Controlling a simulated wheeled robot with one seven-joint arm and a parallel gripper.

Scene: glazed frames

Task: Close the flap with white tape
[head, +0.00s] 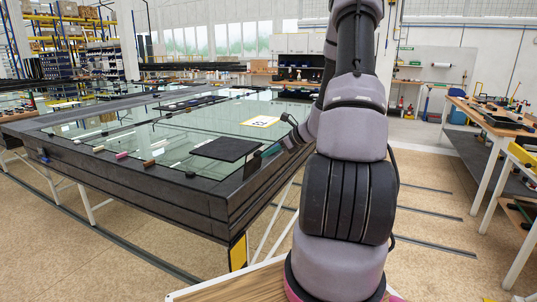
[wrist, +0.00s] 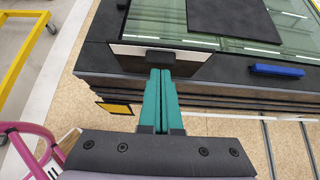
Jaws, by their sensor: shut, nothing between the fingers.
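The pale strip looks like the white tape. The flap appears raised; its exact angle is hard to tell. My gripper (wrist: 160,72) has its teal fingers shut together and empty, with the tips right at the handle; I cannot tell whether they touch. In the head view, the flap (head: 252,166) shows at the frame's near right corner, and my arm partly hides my gripper.
A black square sheet (head: 226,149) and several small tools lie on the glass. A yellow-edged sign (head: 262,121) lies farther back. A blue handle (wrist: 277,70) sits on the frame right of the flap. Workbenches (head: 492,124) stand right.

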